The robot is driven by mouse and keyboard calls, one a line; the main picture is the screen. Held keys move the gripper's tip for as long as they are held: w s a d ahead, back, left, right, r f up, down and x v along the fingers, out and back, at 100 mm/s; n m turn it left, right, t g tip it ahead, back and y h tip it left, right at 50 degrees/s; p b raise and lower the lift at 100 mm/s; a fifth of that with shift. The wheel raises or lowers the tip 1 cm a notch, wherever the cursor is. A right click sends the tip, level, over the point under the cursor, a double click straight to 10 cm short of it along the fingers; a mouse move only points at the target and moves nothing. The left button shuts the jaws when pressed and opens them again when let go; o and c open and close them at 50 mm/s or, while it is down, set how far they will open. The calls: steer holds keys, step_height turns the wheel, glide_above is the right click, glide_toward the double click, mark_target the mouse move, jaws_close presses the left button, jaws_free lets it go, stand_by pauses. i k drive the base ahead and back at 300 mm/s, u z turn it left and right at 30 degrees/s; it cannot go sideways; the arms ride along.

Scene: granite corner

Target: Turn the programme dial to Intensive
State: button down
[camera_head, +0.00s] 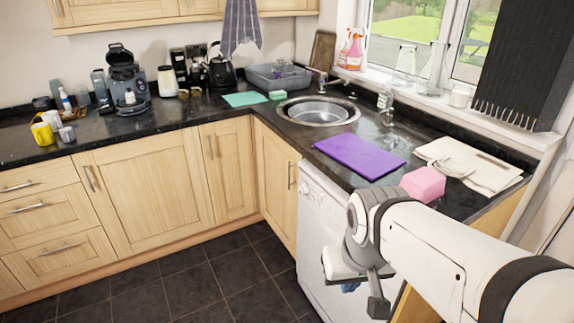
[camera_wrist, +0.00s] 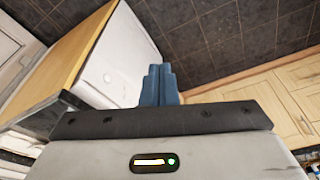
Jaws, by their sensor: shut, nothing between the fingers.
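The white dishwasher (camera_head: 318,240) stands under the granite worktop, partly hidden behind my arm. Its upper front panel carries small dark marks that are too small to read. I cannot clearly make out the programme dial or its setting in the head view. In the head view the gripper (camera_head: 350,287) is mostly hidden below my wrist.
The sink (camera_head: 318,111) is farther back. Wooden cupboards (camera_head: 150,185) line the left. The dark tiled floor (camera_head: 190,285) is clear.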

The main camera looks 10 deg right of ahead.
mark_target(303, 188)
steer(key=z, duration=0.95)
steer(key=k, duration=0.55)
steer(key=u, duration=1.55)
steer(key=i, duration=1)
